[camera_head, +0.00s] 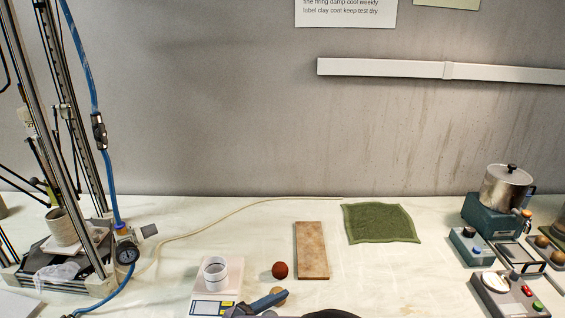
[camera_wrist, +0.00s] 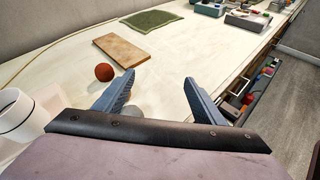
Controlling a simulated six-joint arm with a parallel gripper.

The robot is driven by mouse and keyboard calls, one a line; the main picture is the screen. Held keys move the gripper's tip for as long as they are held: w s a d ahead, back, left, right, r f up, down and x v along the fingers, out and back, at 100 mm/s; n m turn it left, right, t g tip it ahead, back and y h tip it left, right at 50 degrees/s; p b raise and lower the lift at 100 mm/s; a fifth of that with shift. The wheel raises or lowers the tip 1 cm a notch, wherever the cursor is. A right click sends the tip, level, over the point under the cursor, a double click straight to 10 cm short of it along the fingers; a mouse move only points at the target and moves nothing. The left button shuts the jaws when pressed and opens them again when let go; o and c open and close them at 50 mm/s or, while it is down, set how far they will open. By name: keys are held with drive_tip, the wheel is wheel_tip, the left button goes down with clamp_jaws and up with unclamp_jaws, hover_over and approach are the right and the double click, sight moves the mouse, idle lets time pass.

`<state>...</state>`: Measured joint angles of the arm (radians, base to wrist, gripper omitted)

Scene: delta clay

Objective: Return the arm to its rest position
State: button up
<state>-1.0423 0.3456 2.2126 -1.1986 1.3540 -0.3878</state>
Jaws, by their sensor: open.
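My gripper (camera_wrist: 152,92) is open in the wrist view, its two blue-grey fingers apart with no object held between them. In the head view, part of my gripper (camera_head: 262,302) shows at the bottom edge, low over the front of the table. A grey rounded thing (camera_wrist: 133,111) lies by the base of the left finger and is partly hidden.
A white cup (camera_head: 215,270) stands on a scale (camera_head: 212,303) left of my gripper. A brown board (camera_head: 312,251) and green cloth (camera_head: 380,223) lie beyond. A metal-framed machine (camera_head: 75,240) stands left; a pot (camera_head: 506,187) and control boxes (camera_head: 508,293) stand right.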

drive_tip(key=s+d+r+m+g+y+p, duration=0.1)
drive_tip(key=s+d+r+m+g+p, duration=0.1)
drive_tip(key=s+d+m+g+p, duration=0.35)
drive_tip(key=s+d+r+m+g+y+p, duration=0.1)
drive_tip(key=s+d+r+m+g+p, duration=0.25)
drive_tip(key=d+m, duration=0.35)
drive_tip(key=s+r+m+g+y+p, duration=0.1)
drive_tip(key=s+r+m+y+p, duration=0.2)
drive_tip(key=r+m+y+p, duration=0.4)
drive_tip(key=m+p, duration=0.3)
drive_tip(key=m, duration=0.3)
drive_tip(key=shift+d+p, duration=0.35)
drive_tip(key=shift+p, duration=0.05)
